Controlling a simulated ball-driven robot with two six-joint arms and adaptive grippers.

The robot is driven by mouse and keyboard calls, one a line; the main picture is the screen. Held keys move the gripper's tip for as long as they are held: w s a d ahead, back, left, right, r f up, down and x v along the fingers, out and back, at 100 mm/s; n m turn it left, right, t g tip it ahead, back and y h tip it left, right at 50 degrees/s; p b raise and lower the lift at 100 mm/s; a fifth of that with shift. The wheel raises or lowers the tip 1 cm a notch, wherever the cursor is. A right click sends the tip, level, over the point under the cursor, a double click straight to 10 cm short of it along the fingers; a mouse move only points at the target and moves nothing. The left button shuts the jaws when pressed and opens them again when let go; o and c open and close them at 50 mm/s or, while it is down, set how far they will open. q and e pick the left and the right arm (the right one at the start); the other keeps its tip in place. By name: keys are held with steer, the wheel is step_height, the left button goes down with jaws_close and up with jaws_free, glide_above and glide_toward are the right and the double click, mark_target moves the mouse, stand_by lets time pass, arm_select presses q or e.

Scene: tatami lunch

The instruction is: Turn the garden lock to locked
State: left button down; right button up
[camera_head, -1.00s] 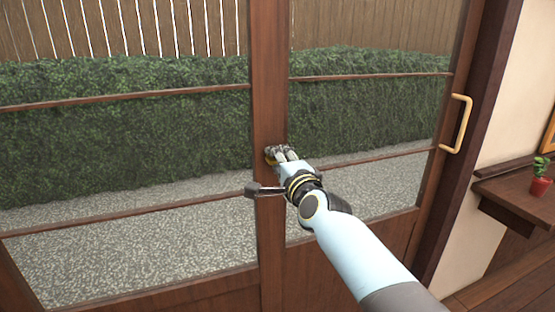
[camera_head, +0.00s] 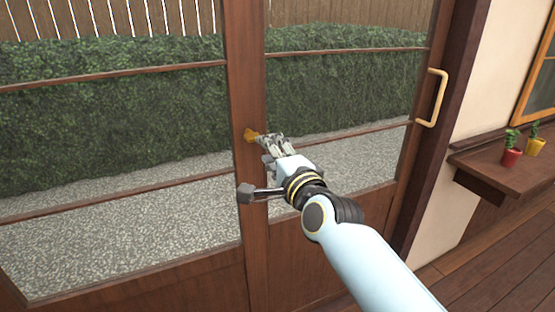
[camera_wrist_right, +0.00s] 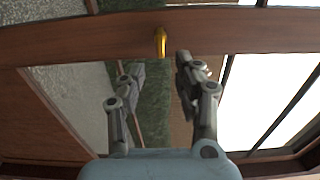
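The garden lock, a small golden-yellow turn piece (camera_head: 251,135), sits on the brown wooden upright between the glass door panes. In the right wrist view the lock (camera_wrist_right: 161,43) lies crosswise to the wooden bar, just beyond the fingertips. My right gripper (camera_head: 266,147) is close to the lock, on its right and nearer to me. In the right wrist view its two grey fingers (camera_wrist_right: 160,66) are spread apart with nothing between them, and they do not appear to touch the lock. My left gripper is not in view.
A pale door handle (camera_head: 432,98) is on the right door edge. A wooden shelf (camera_head: 490,171) on the right wall carries a red pot (camera_head: 511,157) and a yellow pot (camera_head: 535,146) with plants. Hedge and gravel lie behind the glass.

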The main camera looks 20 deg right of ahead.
steer(key=s, duration=0.4)
steer(key=shift+d, duration=0.1)
